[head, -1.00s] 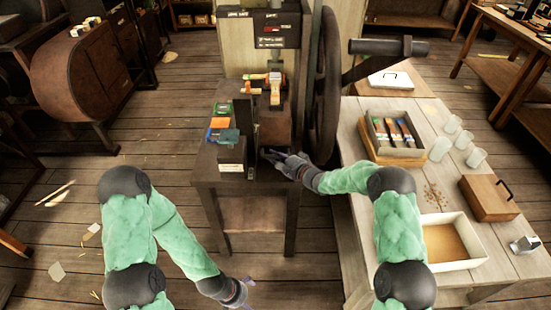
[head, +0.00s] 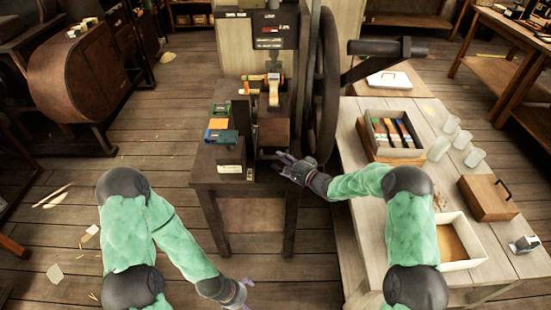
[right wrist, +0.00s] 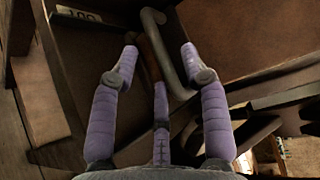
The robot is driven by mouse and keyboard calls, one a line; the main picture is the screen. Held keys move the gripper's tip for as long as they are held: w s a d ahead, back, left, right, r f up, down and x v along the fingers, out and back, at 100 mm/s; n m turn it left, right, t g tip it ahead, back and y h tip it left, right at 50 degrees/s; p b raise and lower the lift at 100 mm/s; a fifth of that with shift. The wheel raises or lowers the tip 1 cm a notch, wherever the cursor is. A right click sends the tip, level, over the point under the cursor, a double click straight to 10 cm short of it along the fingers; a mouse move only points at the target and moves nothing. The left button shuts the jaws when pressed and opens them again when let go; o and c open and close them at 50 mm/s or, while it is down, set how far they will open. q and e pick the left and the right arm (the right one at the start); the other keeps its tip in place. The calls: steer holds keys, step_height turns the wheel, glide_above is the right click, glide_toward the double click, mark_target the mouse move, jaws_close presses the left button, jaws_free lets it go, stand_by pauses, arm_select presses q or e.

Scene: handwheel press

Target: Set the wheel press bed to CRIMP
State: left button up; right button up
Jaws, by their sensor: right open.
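The wheel press stands in the middle of the head view, with a large dark handwheel (head: 325,85) on its right side and a crank handle (head: 385,47) reaching right. Dark sign plates (head: 267,30) are on its upper part, too small to read. My right gripper (head: 285,164) is open at the front right of the press table (head: 213,178). In the right wrist view, its purple fingers (right wrist: 160,55) spread around a bent grey metal bar (right wrist: 164,50); I cannot tell whether they touch it. My left gripper (head: 245,290) hangs low in front of the table, its fingers too small to judge.
Coloured boxes (head: 221,137) and a dark block (head: 231,158) stand on the left of the press table. The right bench (head: 440,185) carries a brush tray (head: 395,153), glasses (head: 451,124), a wooden box (head: 488,197) and an open tray (head: 460,263).

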steer(key=v, duration=0.7)
steer(key=shift+s+d, duration=0.25)
steer(key=shift+s, duration=0.05)
steer(key=s+d+f+n+g+h, duration=0.1)
steer(key=s+f+n+g+h, duration=0.4)
steer(key=s+f, duration=1.2)
steer(key=s+f+n+g+h, duration=0.1)
steer(key=s+f+g, duration=0.2)
steer(key=s, duration=0.7)
steer(key=s+f+n+g+h, duration=0.1)
steer(key=s+f+n+g, duration=0.1)
steer(key=s, duration=0.9)
steer(key=shift+d+f+g+h, duration=0.3)
steer(key=shift+f+g, duration=0.1)
steer(key=shift+f, duration=0.1)
steer(key=shift+w, duration=0.1)
